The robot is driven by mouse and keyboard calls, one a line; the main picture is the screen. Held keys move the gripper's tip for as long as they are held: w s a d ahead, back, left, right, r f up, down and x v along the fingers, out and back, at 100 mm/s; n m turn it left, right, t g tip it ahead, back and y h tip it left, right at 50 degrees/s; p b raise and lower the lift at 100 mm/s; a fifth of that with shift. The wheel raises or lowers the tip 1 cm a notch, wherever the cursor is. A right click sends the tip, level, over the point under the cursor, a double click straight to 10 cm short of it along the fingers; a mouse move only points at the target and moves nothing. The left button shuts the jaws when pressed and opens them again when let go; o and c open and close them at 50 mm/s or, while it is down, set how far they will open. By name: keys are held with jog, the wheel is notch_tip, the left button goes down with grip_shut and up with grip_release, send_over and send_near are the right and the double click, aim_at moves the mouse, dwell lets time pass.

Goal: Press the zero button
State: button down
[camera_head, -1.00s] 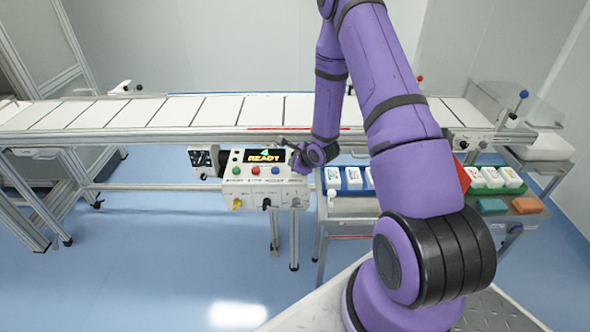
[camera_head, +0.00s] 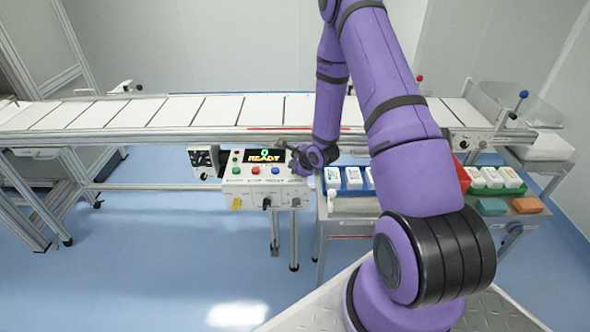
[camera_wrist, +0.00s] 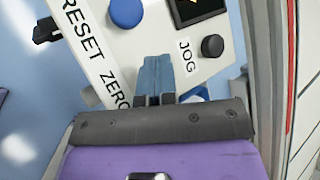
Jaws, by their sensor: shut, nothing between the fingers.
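The white control box (camera_head: 262,190) hangs at the front of the conveyor, with green, red and blue buttons and a lit display (camera_head: 265,156) reading READY under a "0". The blue button (camera_head: 275,170) is the right one of the row; in the wrist view the blue button (camera_wrist: 126,12) is at the top, near the label RESET ZERO (camera_wrist: 97,52). My gripper (camera_wrist: 157,62) is shut and empty, over the panel between that label and JOG. Its tips appear apart from the blue button. In the head view my gripper (camera_head: 293,150) is at the box's upper right, partly hidden by my wrist.
A black knob (camera_wrist: 212,46) labelled JOG is just right of my fingers. Yellow and black switches are on the box's lower face. The conveyor (camera_head: 180,112) runs behind. A steel table (camera_head: 345,207) with white containers stands to the right.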

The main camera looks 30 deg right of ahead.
jog(key=shift+r, duration=1)
jog(key=shift+r, duration=2.5)
